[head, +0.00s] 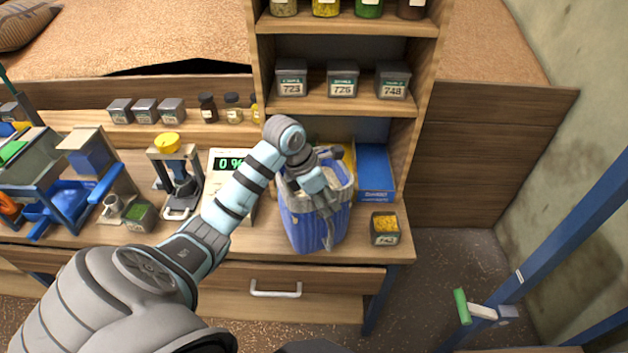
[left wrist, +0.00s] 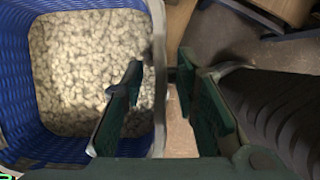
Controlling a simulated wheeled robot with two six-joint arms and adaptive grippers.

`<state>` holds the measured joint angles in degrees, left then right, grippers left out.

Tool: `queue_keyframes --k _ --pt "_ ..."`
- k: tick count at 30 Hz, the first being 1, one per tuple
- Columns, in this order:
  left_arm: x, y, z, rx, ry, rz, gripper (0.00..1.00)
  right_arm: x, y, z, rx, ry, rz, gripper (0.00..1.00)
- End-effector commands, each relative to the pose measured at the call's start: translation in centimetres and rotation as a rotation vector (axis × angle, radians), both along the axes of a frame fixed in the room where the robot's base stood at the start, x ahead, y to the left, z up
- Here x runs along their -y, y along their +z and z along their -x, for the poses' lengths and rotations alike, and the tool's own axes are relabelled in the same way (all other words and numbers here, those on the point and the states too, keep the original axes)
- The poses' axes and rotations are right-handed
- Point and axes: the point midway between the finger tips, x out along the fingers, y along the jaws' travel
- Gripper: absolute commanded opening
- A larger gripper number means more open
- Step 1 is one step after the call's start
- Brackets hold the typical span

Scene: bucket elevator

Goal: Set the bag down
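The blue bag (head: 305,228) has a pale rim and stands upright at the front of the wooden workbench, in front of the shelf unit; its base appears to rest on the bench top. In the left wrist view the bag (left wrist: 22,90) is full of pale pellets. My left gripper (head: 326,205) reaches down at its right front side. In the left wrist view the fingers (left wrist: 162,75) straddle the rim, one inside the bag and one outside, with a visible gap between them. My right gripper is not in view.
A scale (head: 222,165) with a green display stands left of the bag. A blue box (head: 374,170) is behind it on the right, and a small tin of yellow grains (head: 385,228) stands close to the right. The bench edge (head: 270,262) is just in front.

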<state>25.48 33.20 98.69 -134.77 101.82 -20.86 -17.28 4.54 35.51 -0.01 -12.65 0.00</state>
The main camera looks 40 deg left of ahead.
Motion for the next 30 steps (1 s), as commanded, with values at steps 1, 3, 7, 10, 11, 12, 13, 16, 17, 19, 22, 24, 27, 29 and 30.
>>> queue_keyframes --k 1,3,7,10,11,12,13,16,17,19,22,24,27,29,30 --pt "-0.01 -0.14 0.00 0.000 0.000 0.000 0.28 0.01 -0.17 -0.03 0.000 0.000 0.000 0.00" --pt "-0.01 -0.20 0.00 0.000 0.000 0.000 0.28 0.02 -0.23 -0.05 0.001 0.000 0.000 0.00" --pt "-0.01 -0.17 0.00 0.000 0.000 0.000 0.28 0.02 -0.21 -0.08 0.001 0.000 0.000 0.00" --pt "-0.01 -0.15 0.00 0.000 0.000 0.000 0.28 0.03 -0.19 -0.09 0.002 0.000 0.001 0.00" --pt "-0.01 -0.16 0.00 0.000 0.000 0.000 0.28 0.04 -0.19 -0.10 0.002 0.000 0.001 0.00" --pt "-0.01 -0.16 0.00 0.000 0.000 0.000 0.21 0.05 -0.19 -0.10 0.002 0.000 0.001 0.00" --pt "-0.01 -0.15 0.00 0.000 0.000 0.000 0.16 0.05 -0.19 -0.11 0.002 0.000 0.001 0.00" --pt "-0.01 -0.15 0.00 0.000 0.000 0.000 0.00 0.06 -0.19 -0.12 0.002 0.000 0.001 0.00" --pt "-0.01 -0.16 0.00 0.000 0.000 0.000 0.00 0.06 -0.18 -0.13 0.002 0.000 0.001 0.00" --pt "-0.01 -0.16 0.01 0.000 0.000 0.000 0.00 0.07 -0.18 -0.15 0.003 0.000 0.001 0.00" --pt "-0.01 -0.16 0.01 0.000 0.000 0.000 0.00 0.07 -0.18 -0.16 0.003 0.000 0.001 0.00" --pt "0.00 -0.17 0.01 0.000 0.001 0.000 0.00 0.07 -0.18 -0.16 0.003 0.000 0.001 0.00" --pt "0.00 -0.17 0.01 0.000 0.001 0.000 0.00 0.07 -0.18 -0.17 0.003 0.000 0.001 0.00" --pt "0.00 -0.08 -0.05 0.002 0.000 0.000 0.00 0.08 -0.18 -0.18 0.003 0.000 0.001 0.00" --pt "0.00 -0.08 -0.05 0.002 0.000 0.000 0.00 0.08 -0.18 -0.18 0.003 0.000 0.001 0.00"
